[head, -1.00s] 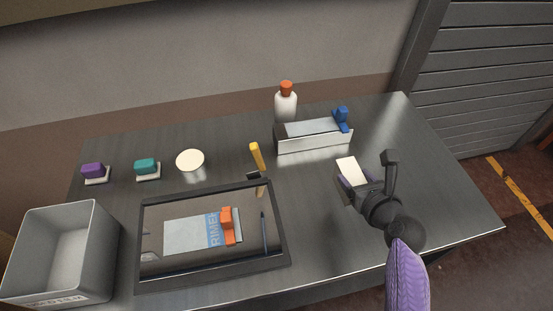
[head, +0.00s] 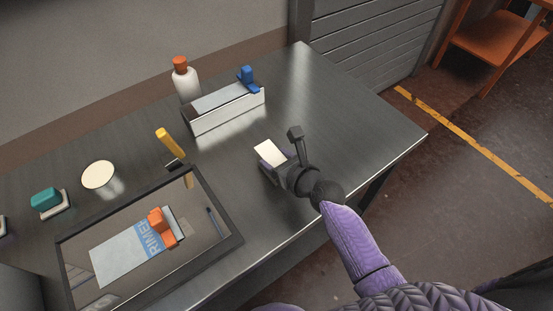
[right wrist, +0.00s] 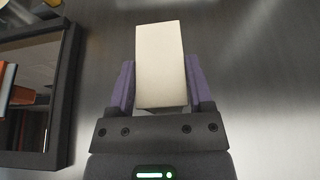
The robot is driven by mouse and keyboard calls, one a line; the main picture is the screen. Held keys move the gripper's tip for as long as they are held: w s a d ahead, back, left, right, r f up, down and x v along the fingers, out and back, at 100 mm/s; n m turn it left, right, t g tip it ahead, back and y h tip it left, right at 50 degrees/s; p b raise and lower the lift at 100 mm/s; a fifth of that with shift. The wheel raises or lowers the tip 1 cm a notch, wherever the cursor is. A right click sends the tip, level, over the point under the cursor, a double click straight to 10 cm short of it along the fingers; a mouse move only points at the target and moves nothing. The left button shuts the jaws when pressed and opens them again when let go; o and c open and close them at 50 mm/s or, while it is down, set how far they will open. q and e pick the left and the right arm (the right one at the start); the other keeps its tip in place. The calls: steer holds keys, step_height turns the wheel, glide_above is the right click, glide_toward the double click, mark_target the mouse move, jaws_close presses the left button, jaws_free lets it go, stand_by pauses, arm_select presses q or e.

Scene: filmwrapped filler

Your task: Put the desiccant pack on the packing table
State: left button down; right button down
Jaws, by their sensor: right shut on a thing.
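A small cream-white block-shaped pack (head: 268,152), which looks like the desiccant pack, is in my right gripper (head: 274,160) above the grey metal table (head: 325,110). The right wrist view shows the pack (right wrist: 160,60) between the two purple fingers, with its far end sticking out past them. The right gripper is shut on it. An orange table (head: 495,45) stands on the floor at the upper right, partly cut off by the frame. The frames do not show which of the two is the packing table. My left gripper is not in view.
A black-framed tray (head: 225,222) lies left of the right gripper. A holder with a blue clip (head: 235,108), a white bottle (head: 186,82) and a yellow-handled tool (head: 168,142) stand behind. Bare floor with a yellow line (head: 470,140) lies between the tables.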

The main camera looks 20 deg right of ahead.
jaws_free()
steer(key=shift+s+r+p, duration=0.15)
steer(key=shift+r+p, duration=0.1)
steer(key=shift+p, duration=0.05)
steer(key=p+v, duration=0.3)
steer(key=v, duration=0.8)
steer(key=shift+s+d, duration=0.15)
steer(key=shift+s, duration=0.15)
